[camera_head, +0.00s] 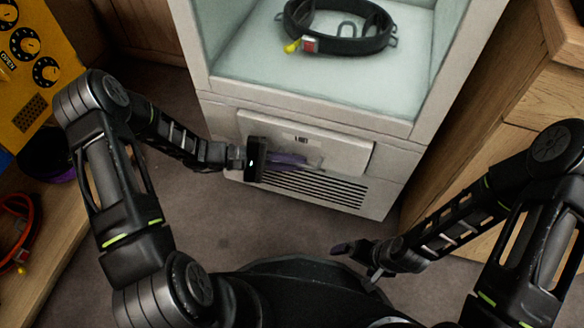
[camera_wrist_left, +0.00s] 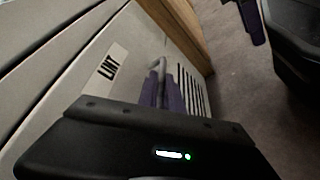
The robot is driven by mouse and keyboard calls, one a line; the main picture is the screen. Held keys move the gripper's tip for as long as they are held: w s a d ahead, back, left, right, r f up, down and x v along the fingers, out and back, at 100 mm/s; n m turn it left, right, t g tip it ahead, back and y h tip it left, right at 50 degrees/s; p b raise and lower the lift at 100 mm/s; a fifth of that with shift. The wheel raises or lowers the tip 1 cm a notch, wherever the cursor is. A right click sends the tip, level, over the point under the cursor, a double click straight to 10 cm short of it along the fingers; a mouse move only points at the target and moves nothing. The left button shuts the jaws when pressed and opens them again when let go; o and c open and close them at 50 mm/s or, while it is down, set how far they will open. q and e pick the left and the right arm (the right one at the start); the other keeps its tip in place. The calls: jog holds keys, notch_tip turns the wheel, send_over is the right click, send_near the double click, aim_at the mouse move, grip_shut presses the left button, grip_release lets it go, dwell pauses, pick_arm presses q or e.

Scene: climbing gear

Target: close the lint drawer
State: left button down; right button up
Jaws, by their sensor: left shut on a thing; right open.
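The lint drawer (camera_head: 345,152) is a pale front panel with a "LINT" label, low on the white cabinet. It also shows in the left wrist view (camera_wrist_left: 125,60). I cannot tell how far it stands out from the cabinet. My left gripper (camera_head: 303,161) is at the drawer front, its purple fingers shut on the drawer's handle (camera_wrist_left: 160,64), a metal bar partly hidden by the fingers. My right gripper (camera_head: 358,260) is open and empty, low in front of the cabinet, apart from the drawer.
A black harness (camera_head: 338,42) lies in the open compartment above the drawer. A slatted vent (camera_head: 318,190) is below it. A wooden cabinet (camera_head: 541,104) stands at right. At left are a yellow panel (camera_head: 33,62) and a wooden surface (camera_head: 50,225) with orange gear.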

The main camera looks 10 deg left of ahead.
pick_arm(q)
jog(key=shift+w+f, duration=0.2)
jog(key=shift+w, duration=0.65)
jog(key=shift+w+r, duration=0.2)
jog(key=shift+w, duration=0.15)
jog(key=c, duration=1.8)
grip_release()
jog(key=shift+a, duration=0.1)
jog(key=shift+a+r, duration=0.15)
jog(key=shift+a, duration=0.15)
jog(key=p+v, duration=0.1)
jog(key=v, duration=0.6)
jog(key=shift+s+p, duration=0.1)
jog(key=shift+p, duration=0.3)
